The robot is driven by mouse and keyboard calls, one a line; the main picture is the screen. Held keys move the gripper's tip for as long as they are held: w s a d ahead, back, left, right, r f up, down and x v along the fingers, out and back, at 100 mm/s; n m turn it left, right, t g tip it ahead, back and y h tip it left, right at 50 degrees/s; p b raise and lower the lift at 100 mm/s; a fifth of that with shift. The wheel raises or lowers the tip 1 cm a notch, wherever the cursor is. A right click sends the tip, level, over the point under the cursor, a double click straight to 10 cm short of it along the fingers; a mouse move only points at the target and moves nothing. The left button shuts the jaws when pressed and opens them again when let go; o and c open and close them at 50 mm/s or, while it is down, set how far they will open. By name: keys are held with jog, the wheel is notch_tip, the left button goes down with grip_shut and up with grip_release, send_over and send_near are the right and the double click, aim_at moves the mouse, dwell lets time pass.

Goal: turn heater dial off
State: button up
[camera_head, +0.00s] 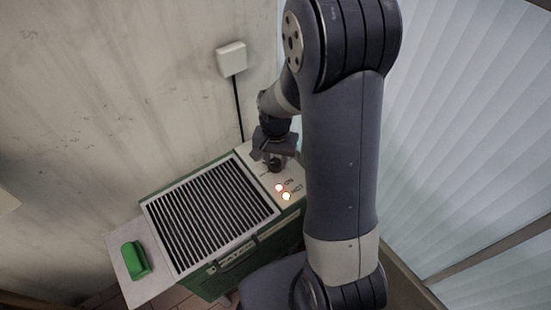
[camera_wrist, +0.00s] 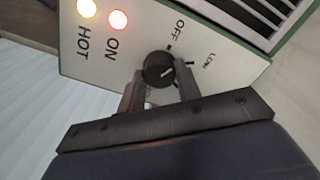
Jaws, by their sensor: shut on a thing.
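The heater (camera_head: 215,215) is a green box with a black slatted grille and a pale control panel at its right end. Its black round dial (camera_wrist: 157,66) sits on the panel near the printed OFF and LOW; other marks are partly hidden by my gripper. A short pale line shows on the dial's face, nearer LOW than OFF. My gripper (camera_wrist: 160,84) is shut on the dial, one finger on each side. In the head view my gripper (camera_head: 274,155) is over the panel and mostly covers the dial. The ON light (camera_wrist: 118,19) glows red and the HOT light (camera_wrist: 87,8) glows yellowish.
A green object (camera_head: 135,260) lies on a pale side shelf (camera_head: 122,240) at the heater's left. A white wall box (camera_head: 231,58) has a black cord running down behind the heater. A pale ribbed surface (camera_head: 460,130) stands at the right.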

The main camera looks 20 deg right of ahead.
aim_at(276, 162)
jog(key=n, duration=0.5)
jog(key=shift+n, duration=0.4)
dwell(0.3)
jog(key=o, duration=1)
jog(key=shift+r, duration=0.15)
notch_tip(276, 162, up, 11)
jog(key=shift+f+p, duration=0.2)
jog(key=shift+p, duration=0.3)
